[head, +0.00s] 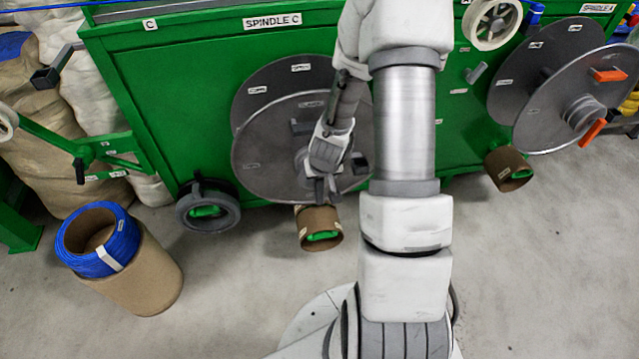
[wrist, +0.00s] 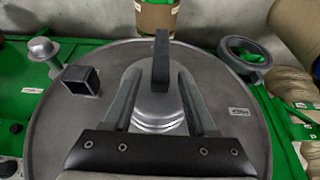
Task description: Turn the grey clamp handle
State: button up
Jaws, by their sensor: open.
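In the wrist view, the grey clamp handle (wrist: 161,62) is a dark upright bar at the silver hub (wrist: 158,108) of a large grey disc (wrist: 60,135). My gripper (wrist: 158,80) is open, with one finger on each side of the hub. The bar shows between and just beyond the fingertips; I cannot tell whether either finger touches it. In the head view, my gripper (head: 321,190) is in front of the lower part of the Spindle C disc (head: 262,150). My wrist and forearm hide much of the hub there.
A square grey tube (wrist: 82,80) sticks out from the disc. Below the green cabinet (head: 180,100) are a grey ring (head: 207,212) and a cardboard spool (head: 320,226). A cardboard drum (head: 150,285) with blue cable (head: 105,262) stands left. Another disc (head: 560,85) with orange handles is right.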

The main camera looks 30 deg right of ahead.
jog(key=shift+w+f, duration=0.25)
jog(key=shift+f, duration=0.35)
grip_shut()
dwell(1.1)
